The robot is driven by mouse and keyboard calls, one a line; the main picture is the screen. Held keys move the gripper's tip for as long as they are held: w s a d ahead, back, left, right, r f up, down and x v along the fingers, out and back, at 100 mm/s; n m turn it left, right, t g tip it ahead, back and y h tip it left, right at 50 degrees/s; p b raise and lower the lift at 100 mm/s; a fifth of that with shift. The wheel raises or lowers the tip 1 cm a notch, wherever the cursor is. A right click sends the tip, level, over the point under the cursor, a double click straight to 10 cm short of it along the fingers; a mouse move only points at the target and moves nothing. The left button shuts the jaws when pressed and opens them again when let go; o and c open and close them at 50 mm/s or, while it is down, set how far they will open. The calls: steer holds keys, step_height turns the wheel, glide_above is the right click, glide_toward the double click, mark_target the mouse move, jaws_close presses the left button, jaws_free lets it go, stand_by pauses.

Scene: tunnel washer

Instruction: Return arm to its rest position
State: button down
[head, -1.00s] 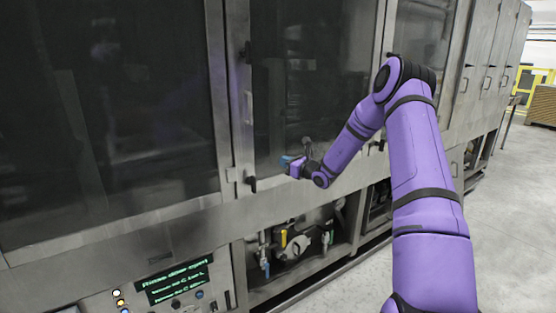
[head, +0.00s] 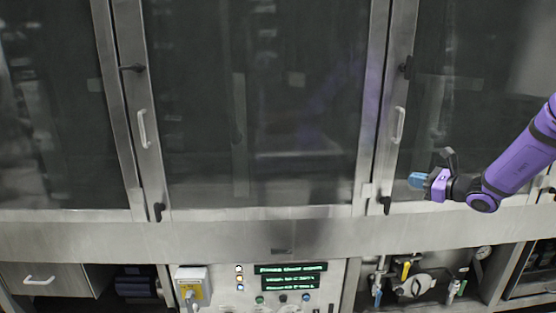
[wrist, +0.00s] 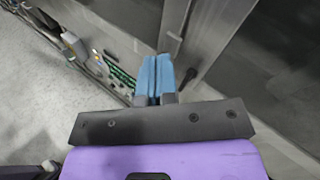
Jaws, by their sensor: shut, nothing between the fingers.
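My gripper (head: 417,181) is at the right of the head view, at the end of my purple arm, in front of the washer's glass doors. Its blue fingers are together and empty. In the wrist view the shut blue fingers (wrist: 157,78) point towards the steel washer front, with nothing between them. The upper part of my arm is outside the head view.
The tunnel washer has dark glass doors (head: 255,110) with handles (head: 398,125) and black latches. Below are a control panel (head: 268,287) with a green-lit display, and an open bay with valves and pipes (head: 418,281). The wrist view shows clear grey floor (wrist: 45,90) at left.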

steer(key=s+a+r+n+g+h, duration=0.1)
steer(key=s+a+r+n+g, duration=0.4)
steer(key=s+a+n, duration=0.4)
steer(key=s+a+r+n+g, duration=0.45)
steer(key=s+a, duration=0.25)
steer(key=s, duration=0.3)
steer(key=s+d+r+n+h, duration=0.1)
steer(key=s+n+h, duration=0.2)
steer(key=s, duration=0.4)
steer(key=s+d+r+n+t+h, duration=0.1)
steer(key=s+r+n+h, duration=0.1)
steer(key=s, duration=0.6)
steer(key=s+d+r+n+h, duration=0.1)
steer(key=s+n+h, duration=0.3)
steer(key=s+n, duration=0.2)
steer(key=shift+s+d+r+t, duration=0.35)
steer(key=shift+s+d+r, duration=0.05)
steer(key=shift+s, duration=0.75)
